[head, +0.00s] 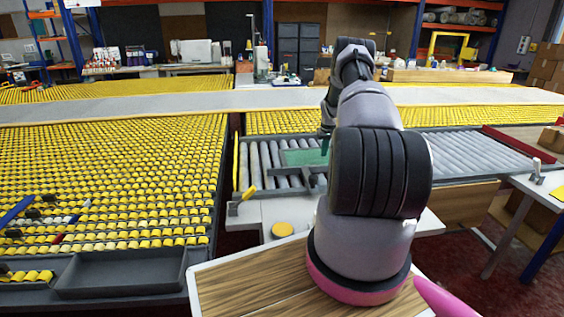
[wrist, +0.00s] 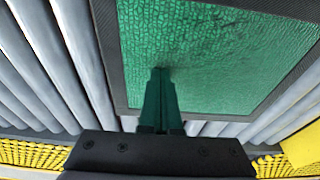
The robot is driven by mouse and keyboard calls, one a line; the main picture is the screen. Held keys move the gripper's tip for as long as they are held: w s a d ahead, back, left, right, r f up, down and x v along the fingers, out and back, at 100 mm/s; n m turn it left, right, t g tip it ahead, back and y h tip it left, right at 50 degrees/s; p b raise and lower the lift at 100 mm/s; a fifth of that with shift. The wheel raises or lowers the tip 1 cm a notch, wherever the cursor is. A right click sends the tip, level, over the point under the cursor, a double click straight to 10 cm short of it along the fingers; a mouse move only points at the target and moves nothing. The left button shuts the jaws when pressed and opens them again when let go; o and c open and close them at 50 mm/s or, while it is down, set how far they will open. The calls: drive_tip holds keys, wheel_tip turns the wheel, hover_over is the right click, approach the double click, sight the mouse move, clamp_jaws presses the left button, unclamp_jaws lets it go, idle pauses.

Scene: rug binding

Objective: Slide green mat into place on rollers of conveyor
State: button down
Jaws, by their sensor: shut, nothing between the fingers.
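The green mat (wrist: 215,50) has a dark border and lies flat on the grey rollers (wrist: 82,40) of the conveyor in the wrist view. In the head view, part of the mat (head: 303,157) shows on the rollers (head: 478,152), left of my arm, which hides the rest. My gripper (wrist: 160,74) is shut and empty, with its green fingertips together over the mat's near border and edge. A dark shadow lies at the tips; I cannot tell whether they touch the mat. In the head view my gripper is mostly hidden behind my arm.
A large bed of yellow rollers (head: 120,165) lies left of the conveyor. A red rail (head: 517,143) edges the conveyor's right end. A yellow disc (head: 282,229) sits on the white surface before it. A grey tray (head: 122,272) is at front left.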

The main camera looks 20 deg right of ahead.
drive_tip(key=shift+s+f, duration=0.15)
drive_tip(key=shift+s+d+r, duration=0.1)
drive_tip(key=shift+s+d, duration=0.15)
drive_tip(key=shift+d, duration=0.5)
drive_tip(key=shift+s+d+r, duration=0.1)
drive_tip(key=shift+s+d, duration=0.1)
drive_tip(key=shift+d, duration=0.5)
drive_tip(key=shift+s+f, duration=0.1)
drive_tip(key=shift+s, duration=0.1)
drive_tip(key=w+v, duration=0.1)
drive_tip(key=v, duration=0.6)
drive_tip(key=shift+w+d, duration=0.25)
drive_tip(key=shift+w, duration=0.05)
